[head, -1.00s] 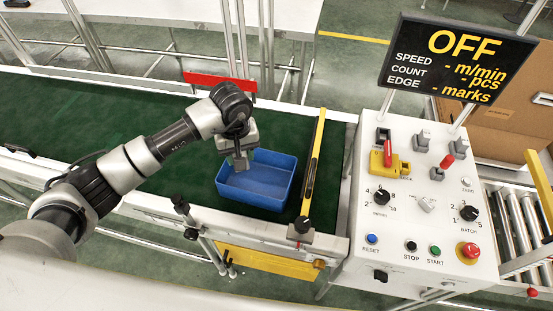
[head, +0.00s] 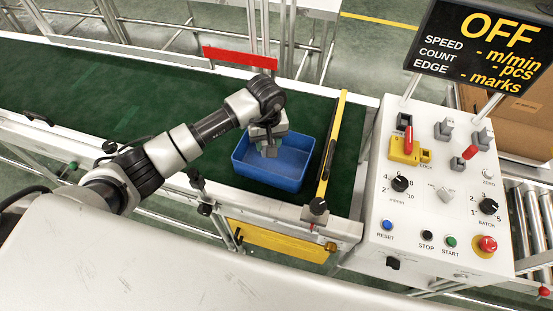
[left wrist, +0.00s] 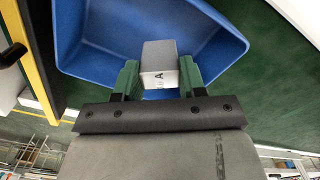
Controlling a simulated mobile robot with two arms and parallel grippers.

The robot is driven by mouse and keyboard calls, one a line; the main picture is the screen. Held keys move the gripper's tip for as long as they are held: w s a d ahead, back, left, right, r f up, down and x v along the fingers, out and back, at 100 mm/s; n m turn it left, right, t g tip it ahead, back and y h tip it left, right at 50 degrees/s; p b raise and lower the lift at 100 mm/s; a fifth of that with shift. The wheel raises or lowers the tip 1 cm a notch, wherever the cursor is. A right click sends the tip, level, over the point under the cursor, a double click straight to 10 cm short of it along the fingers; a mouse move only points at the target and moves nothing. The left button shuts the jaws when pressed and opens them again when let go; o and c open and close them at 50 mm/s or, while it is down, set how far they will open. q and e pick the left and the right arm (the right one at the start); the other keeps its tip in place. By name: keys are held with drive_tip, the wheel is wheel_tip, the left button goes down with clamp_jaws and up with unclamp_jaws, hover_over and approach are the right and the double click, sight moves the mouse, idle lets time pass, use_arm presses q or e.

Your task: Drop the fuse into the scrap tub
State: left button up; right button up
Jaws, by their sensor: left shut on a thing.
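The scrap tub is an open blue bin (head: 292,178) on the green conveyor belt, at its right end. It also fills the upper part of the left wrist view (left wrist: 90,62). My left gripper (head: 269,149) is over the tub's left part, pointing down. In the left wrist view, its two green-padded fingers (left wrist: 158,82) are shut on a small grey and white block marked "A", the fuse (left wrist: 159,62). The fuse shows against the tub's inside; its exact height over the tub floor I cannot tell. My right gripper is in neither view.
A yellow bar (head: 333,145) crosses the belt just right of the tub. A white control panel (head: 440,190) with knobs, buttons and a red-handled switch stands further right. The display (head: 478,48) reads OFF. The belt (head: 110,95) left of the tub is clear.

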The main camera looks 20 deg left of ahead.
use_arm(q)
drive_tip(key=o, duration=1.2)
drive_tip(key=shift+c, duration=0.2)
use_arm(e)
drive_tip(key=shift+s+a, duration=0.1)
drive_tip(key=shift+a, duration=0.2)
use_arm(q)
drive_tip(key=shift+r, duration=0.15)
wheel_tip(320, 180, up, 11)
drive_tip(key=b, duration=0.2)
drive_tip(key=shift+f, duration=0.2)
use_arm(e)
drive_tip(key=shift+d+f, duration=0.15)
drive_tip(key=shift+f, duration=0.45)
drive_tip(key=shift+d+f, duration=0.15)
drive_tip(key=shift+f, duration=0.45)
